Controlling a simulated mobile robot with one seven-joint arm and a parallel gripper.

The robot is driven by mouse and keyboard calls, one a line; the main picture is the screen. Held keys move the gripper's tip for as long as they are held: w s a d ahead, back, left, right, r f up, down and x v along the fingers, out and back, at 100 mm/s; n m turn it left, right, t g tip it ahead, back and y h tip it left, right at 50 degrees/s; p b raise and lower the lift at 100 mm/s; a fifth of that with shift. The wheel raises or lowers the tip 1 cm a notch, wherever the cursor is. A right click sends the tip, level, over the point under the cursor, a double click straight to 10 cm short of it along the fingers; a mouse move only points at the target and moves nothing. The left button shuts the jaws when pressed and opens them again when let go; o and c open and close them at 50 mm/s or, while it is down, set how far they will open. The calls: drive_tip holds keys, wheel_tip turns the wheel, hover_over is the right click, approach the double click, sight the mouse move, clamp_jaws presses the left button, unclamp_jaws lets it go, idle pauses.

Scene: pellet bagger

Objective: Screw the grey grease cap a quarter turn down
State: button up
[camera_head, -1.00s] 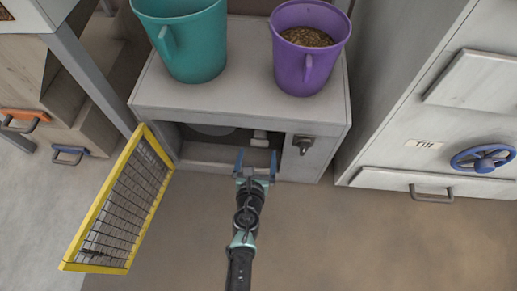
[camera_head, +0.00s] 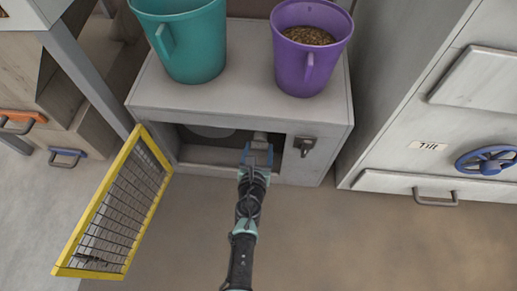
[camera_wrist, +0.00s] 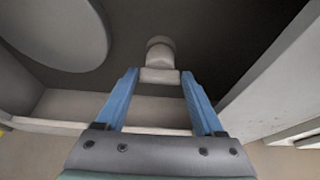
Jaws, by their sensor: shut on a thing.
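The grey grease cap (camera_wrist: 160,76) is a pale flat-sided piece at the front of a short round fitting (camera_wrist: 160,50) inside the dark opening of the cabinet. In the head view, a small pale part of the cap and fitting (camera_head: 260,136) shows just beyond my fingertips. My gripper (camera_wrist: 160,78) has its two blue fingers on either side of the cap, shut on it at the tips. In the head view, my gripper (camera_head: 257,150) reaches into the opening, and its fingers hide most of the cap.
A yellow-framed mesh guard (camera_head: 115,205) stands open at the left. A dark latch (camera_head: 304,146) sits right of the opening. A teal bucket (camera_head: 190,45) and a purple bucket (camera_head: 305,70) with pellets stand on the cabinet top (camera_head: 238,95). A large round disc (camera_wrist: 60,30) is left of the cap.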

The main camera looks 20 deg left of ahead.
drive_tip(key=c, duration=0.4)
drive_tip(key=shift+w+d+f+m+y, duration=0.1)
drive_tip(key=shift+d+m+y, duration=0.25)
drive_tip(key=shift+m+y, duration=0.65)
drive_tip(key=m, duration=0.1)
drive_tip(key=m+y+b, duration=0.1)
drive_tip(key=m, duration=0.1)
drive_tip(key=shift+d+f+m+y, duration=0.25)
drive_tip(key=shift+m+y, duration=0.05)
drive_tip(key=shift+y, duration=0.1)
drive_tip(key=shift+w+d+f+m+t+y+b, duration=0.15)
drive_tip(key=shift+m+y+b, duration=0.45)
drive_tip(key=shift+m+b, duration=0.6)
drive_tip(key=shift+s+f+m+t+y+b, duration=0.15)
drive_tip(key=shift+m+y+b, duration=0.45)
drive_tip(key=shift+m+b, duration=0.6)
drive_tip(key=shift+w+d+f+m+t+y+b, duration=0.1)
drive_tip(key=shift+f+m+y+b, duration=0.15)
drive_tip(key=shift+m+y+b, duration=0.65)
drive_tip(key=shift+m, duration=0.7)
